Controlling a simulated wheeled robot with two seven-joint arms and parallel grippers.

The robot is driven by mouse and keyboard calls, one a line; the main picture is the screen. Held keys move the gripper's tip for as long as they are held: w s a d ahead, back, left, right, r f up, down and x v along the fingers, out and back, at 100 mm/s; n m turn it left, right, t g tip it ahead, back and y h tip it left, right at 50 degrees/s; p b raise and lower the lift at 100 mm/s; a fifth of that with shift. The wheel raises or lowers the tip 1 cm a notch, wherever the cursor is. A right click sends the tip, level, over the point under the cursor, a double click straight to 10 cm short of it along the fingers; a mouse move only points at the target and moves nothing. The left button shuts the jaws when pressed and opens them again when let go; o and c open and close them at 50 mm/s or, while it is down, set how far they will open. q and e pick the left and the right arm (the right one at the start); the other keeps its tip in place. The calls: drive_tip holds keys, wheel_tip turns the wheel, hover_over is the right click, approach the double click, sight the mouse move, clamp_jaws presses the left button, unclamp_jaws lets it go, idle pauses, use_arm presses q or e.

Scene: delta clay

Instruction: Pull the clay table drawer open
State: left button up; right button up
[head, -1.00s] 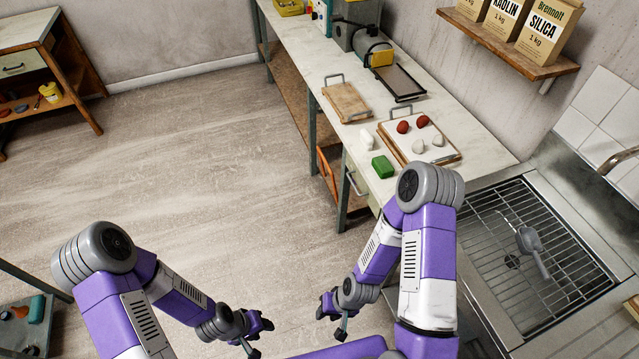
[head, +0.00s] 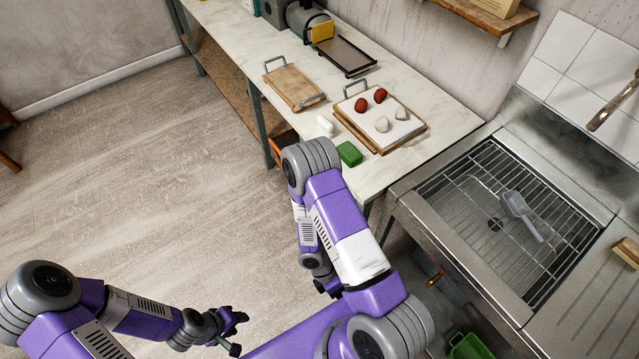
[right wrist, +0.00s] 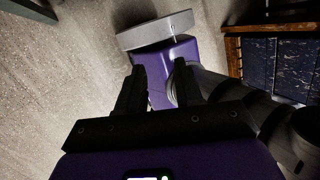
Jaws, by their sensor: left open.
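The clay table (head: 450,115) has a pale marbled top and runs from the upper left to the sink. Its drawer front is hidden in the head view behind my right arm. My right gripper is mostly hidden below that arm in the head view. In the right wrist view the right gripper (right wrist: 158,78) shows two black fingers apart with nothing between them, above the floor and part of my purple body. My left gripper (head: 237,334) is open and empty over the floor at the bottom, well away from the table.
On the table are a green block (head: 349,153), a white lump (head: 325,126), a board with red and grey lumps (head: 420,129) and a wooden board (head: 293,87). A metal sink (head: 455,240) with a scoop (head: 517,208) adjoins at right.

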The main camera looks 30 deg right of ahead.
drive_tip(key=w+d+f+n+t+h+b, duration=0.1)
drive_tip(key=w+d+n+t+h+b, duration=0.3)
drive_tip(key=w+d+n+h, duration=0.7)
drive_tip(key=w+r+n+t+y+b, duration=0.1)
drive_tip(key=w+r+n+t, duration=0.2)
drive_tip(key=w+n+t, duration=0.6)
drive_tip(key=w+r+n+t+y+b, duration=0.1)
drive_tip(key=w+r+n+t+y, duration=0.15)
drive_tip(key=w+n+t, duration=0.6)
drive_tip(key=w+d+g, duration=0.1)
drive_tip(key=w, duration=0.1)
drive_tip(key=w+d+m+g+b, duration=0.1)
drive_tip(key=w, duration=0.2)
drive_tip(key=w+d+g+h+b, duration=0.1)
drive_tip(key=w, duration=0.2)
drive_tip(key=shift+d+f+g, duration=0.25)
drive_tip(key=shift+d+f, duration=0.1)
drive_tip(key=shift+d, duration=0.05)
drive_tip(key=shift+c, duration=0.4)
clamp_jaws()
